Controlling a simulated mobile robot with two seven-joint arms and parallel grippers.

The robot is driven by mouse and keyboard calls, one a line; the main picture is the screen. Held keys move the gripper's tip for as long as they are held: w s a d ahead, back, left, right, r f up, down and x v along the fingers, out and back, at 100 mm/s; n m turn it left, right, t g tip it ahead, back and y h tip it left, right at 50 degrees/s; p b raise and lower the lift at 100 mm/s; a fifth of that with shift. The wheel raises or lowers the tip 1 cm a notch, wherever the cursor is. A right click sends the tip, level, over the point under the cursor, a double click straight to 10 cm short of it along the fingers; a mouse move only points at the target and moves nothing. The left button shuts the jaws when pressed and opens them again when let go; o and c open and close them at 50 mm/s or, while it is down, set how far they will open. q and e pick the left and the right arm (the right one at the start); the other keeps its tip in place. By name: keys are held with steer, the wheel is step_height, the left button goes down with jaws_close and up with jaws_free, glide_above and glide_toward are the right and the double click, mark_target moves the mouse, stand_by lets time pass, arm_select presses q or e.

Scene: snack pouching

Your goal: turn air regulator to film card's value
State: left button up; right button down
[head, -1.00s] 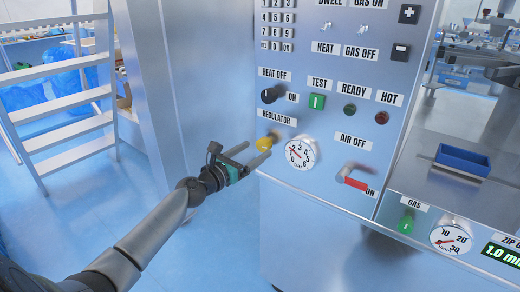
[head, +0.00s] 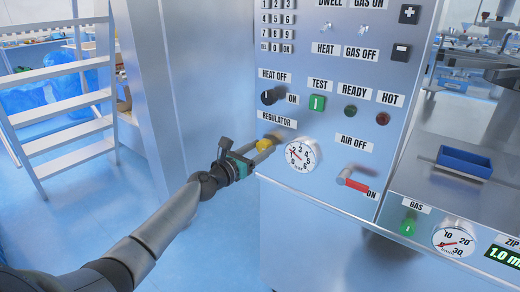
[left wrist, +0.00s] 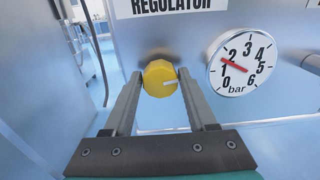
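The yellow regulator knob (head: 264,144) sticks out of the panel under the REGULATOR label. In the left wrist view the knob (left wrist: 160,78) has a pale pointer line aimed to the right. The round white bar gauge (head: 299,154) is right of it; in the left wrist view the gauge (left wrist: 242,63) has its red needle between 1 and 2. My left gripper (head: 264,148) is at the knob. In the left wrist view its two fingers (left wrist: 160,75) are apart, one on each side of the knob; firm contact is not clear. No film card is discernible. My right gripper is out of view.
The red air lever (head: 354,184) projects from the panel right of the gauge. The black heat switch (head: 270,96) and green test button (head: 317,102) are above. A white ladder (head: 65,110) stands at left. The floor below the panel is open.

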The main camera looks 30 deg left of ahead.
arm_select(q)
jaws_close()
steer(key=shift+m, duration=0.4)
